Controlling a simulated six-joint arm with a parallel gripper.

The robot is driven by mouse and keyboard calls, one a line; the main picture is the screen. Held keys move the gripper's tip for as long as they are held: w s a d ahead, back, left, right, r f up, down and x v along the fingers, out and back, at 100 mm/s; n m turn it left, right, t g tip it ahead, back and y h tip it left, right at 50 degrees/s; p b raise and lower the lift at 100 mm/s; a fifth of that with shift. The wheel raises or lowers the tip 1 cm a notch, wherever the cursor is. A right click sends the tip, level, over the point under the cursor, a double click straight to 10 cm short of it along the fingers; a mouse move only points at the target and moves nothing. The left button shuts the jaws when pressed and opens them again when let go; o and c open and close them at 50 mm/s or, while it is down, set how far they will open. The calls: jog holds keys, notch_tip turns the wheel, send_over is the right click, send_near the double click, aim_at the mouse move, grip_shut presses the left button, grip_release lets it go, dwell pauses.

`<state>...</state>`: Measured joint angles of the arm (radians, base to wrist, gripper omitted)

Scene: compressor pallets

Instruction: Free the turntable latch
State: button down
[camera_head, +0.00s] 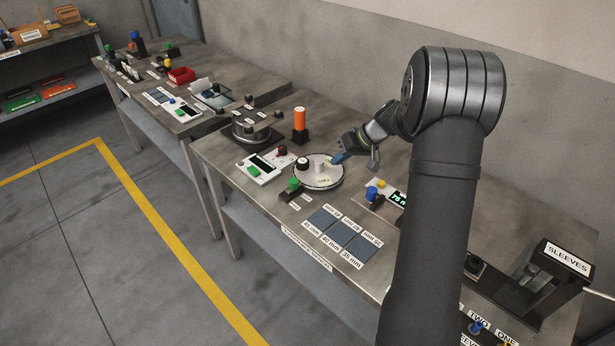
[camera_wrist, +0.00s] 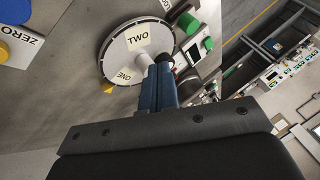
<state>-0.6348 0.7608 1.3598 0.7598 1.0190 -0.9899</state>
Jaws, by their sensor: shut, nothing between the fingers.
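The round pale turntable (camera_head: 318,182) lies on the near bench, with a white post (camera_head: 319,163) and a black knob (camera_head: 302,163) on top. In the wrist view the turntable (camera_wrist: 112,62) carries labels reading TWO and ONE. A black block with a green knob (camera_head: 294,184) sits at its left front edge; I cannot tell whether this is the latch. My gripper (camera_head: 338,158) is at the turntable's right rear edge, seemingly above it. In the wrist view its blue fingers (camera_wrist: 158,85) are together and empty, partly hiding the turntable's edge and post.
An orange cylinder (camera_head: 299,119) stands on a dark base behind the turntable. A white control box (camera_head: 262,167) with a green button is at its left. A blue-knobbed device (camera_head: 375,194) stands at right, and grey labelled pads (camera_head: 342,234) lie in front.

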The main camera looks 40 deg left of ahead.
aim_at(292, 188)
dwell(0.3)
jog(key=x, duration=0.9)
jog(key=shift+s+a+f, duration=0.1)
jog(key=shift+f, duration=0.2)
jog(key=shift+s+a, duration=0.35)
jog(key=shift+s, duration=0.2)
jog(key=shift+s+a, duration=0.3)
jog(key=shift+s, duration=0.25)
jog(key=shift+s+a+f, duration=0.1)
jog(key=shift+s+a, duration=0.3)
jog(key=shift+s, duration=0.3)
jog(key=shift+s, duration=1.85)
